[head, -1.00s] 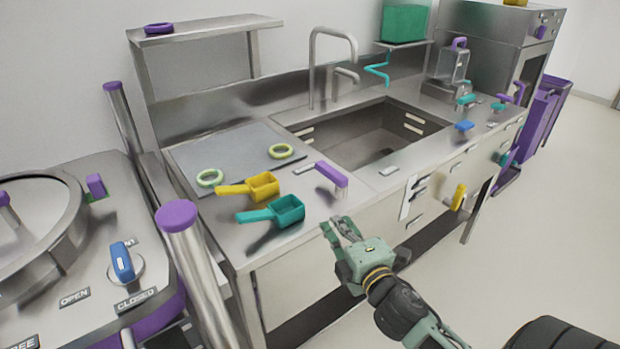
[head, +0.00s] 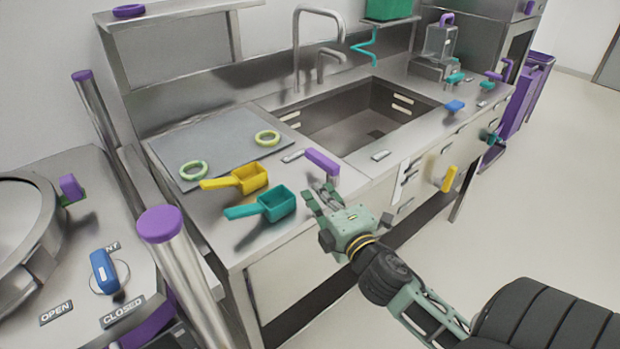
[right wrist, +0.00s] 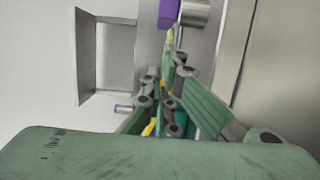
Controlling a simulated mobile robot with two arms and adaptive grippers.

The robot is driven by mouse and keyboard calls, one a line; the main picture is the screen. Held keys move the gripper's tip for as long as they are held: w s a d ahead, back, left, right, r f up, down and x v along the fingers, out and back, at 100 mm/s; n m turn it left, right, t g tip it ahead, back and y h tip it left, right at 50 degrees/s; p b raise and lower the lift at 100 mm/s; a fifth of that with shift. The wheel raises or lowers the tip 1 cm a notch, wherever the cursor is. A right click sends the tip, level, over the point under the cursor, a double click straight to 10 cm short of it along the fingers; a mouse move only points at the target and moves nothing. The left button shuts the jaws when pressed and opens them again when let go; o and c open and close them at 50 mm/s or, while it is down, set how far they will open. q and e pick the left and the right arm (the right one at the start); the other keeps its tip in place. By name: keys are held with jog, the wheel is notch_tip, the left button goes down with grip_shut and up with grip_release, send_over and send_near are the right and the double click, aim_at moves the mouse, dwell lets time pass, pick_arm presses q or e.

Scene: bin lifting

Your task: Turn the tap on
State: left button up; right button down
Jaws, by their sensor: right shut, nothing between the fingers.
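A tall steel tap (head: 297,50) with a curved spout stands behind the sink (head: 372,122), with a shorter spout (head: 320,66) beside it. No water shows. A purple lever handle (head: 322,162) stands on the counter at the sink's front left, next to a small label. My right gripper (head: 322,196) is shut and empty, just in front of the purple handle and apart from it in the head view. In the right wrist view the purple handle (right wrist: 168,13) shows at the top, beyond the fingertips (right wrist: 173,48). My left gripper is out of view.
A yellow scoop (head: 250,179) and a teal scoop (head: 275,204) lie on the counter left of my right gripper. Two green rings (head: 193,170) lie on a grey board. Blue (head: 454,106) and yellow (head: 449,179) handles are farther right. The floor at right is clear.

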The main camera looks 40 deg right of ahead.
aim_at(322, 166)
jog(key=w, duration=0.3)
jog(key=w+d+p, duration=0.1)
jog(key=w, duration=0.4)
jog(key=shift+w+d, duration=0.25)
jog(key=shift+w, duration=0.4)
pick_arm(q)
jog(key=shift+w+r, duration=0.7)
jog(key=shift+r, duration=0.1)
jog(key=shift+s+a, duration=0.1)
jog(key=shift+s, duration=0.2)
pick_arm(e)
jog(key=shift+d, duration=0.1)
